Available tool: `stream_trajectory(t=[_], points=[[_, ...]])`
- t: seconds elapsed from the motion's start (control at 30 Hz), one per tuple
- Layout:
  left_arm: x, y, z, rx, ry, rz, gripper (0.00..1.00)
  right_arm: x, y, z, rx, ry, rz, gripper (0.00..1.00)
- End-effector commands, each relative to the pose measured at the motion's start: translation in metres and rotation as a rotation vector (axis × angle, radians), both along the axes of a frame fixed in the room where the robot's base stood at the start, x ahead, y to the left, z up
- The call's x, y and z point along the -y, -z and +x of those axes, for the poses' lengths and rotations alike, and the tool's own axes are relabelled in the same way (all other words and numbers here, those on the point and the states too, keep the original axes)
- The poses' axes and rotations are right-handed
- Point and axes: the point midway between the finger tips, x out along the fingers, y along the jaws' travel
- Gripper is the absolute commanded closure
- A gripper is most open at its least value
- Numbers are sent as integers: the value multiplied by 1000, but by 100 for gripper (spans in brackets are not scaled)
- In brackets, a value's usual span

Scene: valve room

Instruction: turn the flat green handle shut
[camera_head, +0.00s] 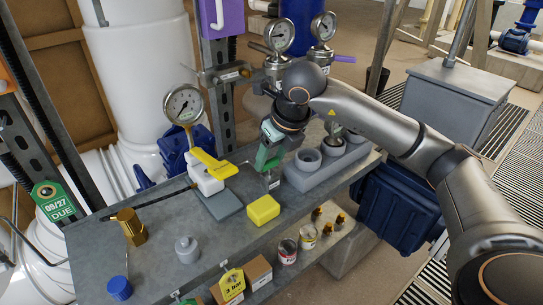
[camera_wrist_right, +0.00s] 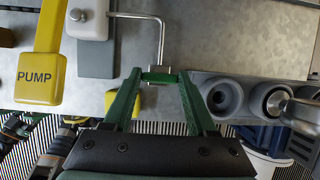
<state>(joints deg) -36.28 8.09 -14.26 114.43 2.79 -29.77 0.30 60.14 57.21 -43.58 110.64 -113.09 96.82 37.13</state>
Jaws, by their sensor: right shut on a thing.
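My right gripper (camera_head: 268,168) reaches down over the grey bench, between the yellow lever and the grey block with round cups. In the right wrist view its green fingers (camera_wrist_right: 160,78) close in on a narrow flat green piece, the green handle (camera_wrist_right: 158,77), and hold it between the tips. A thin bent metal rod (camera_wrist_right: 161,40) ends beside the tips. In the head view the handle is mostly hidden by the gripper, and a small pale piece (camera_head: 272,183) shows under it. My left gripper is not in view.
A yellow lever (camera_head: 213,164) on a white block (camera_head: 204,182), a yellow block (camera_head: 262,210) and a grey cup block (camera_head: 326,166) stand close by. Gauges (camera_head: 184,105) and pipes rise behind. A brass fitting (camera_head: 130,227) and grey weight (camera_head: 187,250) stand toward the front left.

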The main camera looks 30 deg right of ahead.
Motion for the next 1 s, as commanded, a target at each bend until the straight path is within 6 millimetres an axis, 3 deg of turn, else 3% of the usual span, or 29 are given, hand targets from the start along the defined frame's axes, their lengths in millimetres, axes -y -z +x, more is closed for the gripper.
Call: stream_trajectory(t=[0.4, 0.43, 0.7, 1.0], points=[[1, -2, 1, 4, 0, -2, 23, 0, 0, 0, -1, 9, 1, 98], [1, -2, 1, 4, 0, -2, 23, 0, 0, 0, -1, 9, 1, 40], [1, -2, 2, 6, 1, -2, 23, 0, 0, 0, -1, 8, 0, 12], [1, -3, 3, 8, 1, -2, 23, 0, -4, -1, 0, 7, 1, 12]])
